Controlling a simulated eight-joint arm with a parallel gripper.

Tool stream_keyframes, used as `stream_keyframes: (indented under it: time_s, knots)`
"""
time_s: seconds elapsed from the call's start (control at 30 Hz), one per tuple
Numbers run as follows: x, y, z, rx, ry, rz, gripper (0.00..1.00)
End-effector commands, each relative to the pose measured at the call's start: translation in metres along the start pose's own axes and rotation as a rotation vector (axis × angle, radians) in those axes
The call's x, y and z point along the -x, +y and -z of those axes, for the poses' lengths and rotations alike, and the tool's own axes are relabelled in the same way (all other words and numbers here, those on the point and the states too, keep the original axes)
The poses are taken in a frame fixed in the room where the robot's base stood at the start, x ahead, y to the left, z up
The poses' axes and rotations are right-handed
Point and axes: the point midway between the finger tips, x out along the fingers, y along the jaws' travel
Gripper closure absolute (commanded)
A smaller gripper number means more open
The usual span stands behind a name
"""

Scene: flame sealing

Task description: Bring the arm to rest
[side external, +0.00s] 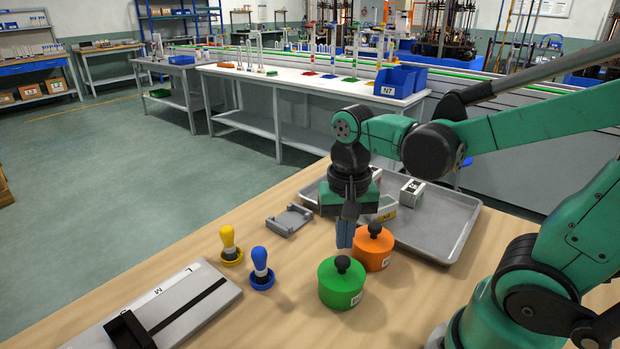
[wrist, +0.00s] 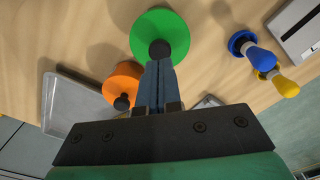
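My gripper (side external: 345,240) points down above the wooden table, close to the green and orange lidded pots in the picture. Its two blue-grey fingers are together with nothing visible between them; they also show in the wrist view (wrist: 159,66). The green pot (side external: 341,287) with a black knob stands in front of the fingers, and it shows at the top of the wrist view (wrist: 160,25). The orange pot (side external: 372,255) stands just behind and to the right; in the wrist view (wrist: 122,76) it is left of the fingers. Whether the fingertips touch either pot is unclear.
A grey tray (side external: 448,236) holding small boxes (side external: 412,192) lies behind my gripper. A grey holder (side external: 289,220) is left of it. Yellow (side external: 229,243) and blue (side external: 260,267) handled stamps stand at left. A flat grey board (side external: 190,300) lies at front left.

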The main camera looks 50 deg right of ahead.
Motion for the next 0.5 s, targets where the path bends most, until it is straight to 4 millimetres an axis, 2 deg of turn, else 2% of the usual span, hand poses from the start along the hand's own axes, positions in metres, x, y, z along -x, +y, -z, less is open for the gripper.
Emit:
stream_keyframes:
  time_s: [0.5]
  knots:
    - [0.034,0.0,0.0,0.0,0.0,0.0,1.0]
